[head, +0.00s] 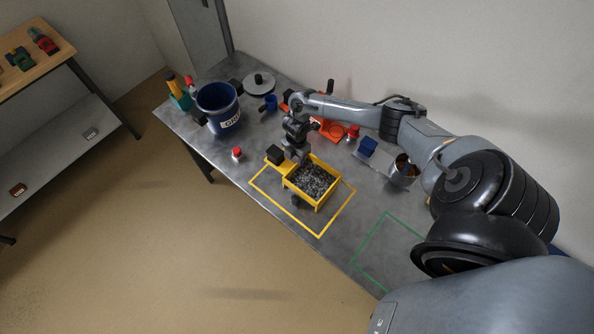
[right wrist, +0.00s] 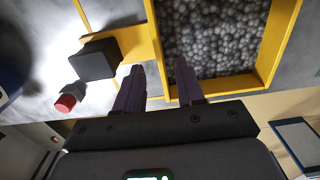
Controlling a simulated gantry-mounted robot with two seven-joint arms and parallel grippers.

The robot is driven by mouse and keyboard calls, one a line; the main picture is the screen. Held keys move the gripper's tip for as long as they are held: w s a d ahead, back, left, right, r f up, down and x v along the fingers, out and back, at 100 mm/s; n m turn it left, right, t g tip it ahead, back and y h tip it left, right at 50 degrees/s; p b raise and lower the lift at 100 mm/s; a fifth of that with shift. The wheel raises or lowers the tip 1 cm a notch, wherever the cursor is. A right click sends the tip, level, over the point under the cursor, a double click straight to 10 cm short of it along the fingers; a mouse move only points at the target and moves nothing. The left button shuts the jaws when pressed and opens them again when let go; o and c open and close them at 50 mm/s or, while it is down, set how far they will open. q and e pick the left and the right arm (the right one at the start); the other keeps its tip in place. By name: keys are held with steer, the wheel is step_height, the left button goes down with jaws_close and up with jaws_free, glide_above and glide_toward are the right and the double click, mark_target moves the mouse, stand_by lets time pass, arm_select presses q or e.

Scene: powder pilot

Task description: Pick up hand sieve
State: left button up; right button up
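The hand sieve appears to be the yellow rectangular frame (head: 325,204) full of grey granules, with a black block-like grip (head: 275,153) on its far left side. It sits inside a yellow outline on the table. My right gripper (head: 296,160) is over its far left wall and hides part of it. In the right wrist view, the fingers (right wrist: 159,66) are apart, with the sieve's yellow wall (right wrist: 153,40) between them and gaps showing. The black grip (right wrist: 95,60) is left of the fingers. My left gripper is out of view.
A blue bucket (head: 218,112) stands at the table's left end. A small red-capped jar (head: 237,154) is left of the sieve. An orange tray (head: 331,130) and a blue block (head: 368,146) are behind. The green outline (head: 384,214) to the right encloses bare table.

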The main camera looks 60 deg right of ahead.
mark_target(296, 164)
steer(key=shift+a+f, duration=0.15)
steer(key=shift+f, duration=1.85)
steer(key=shift+f, duration=0.25)
jaws_close()
stand_by(0.5)
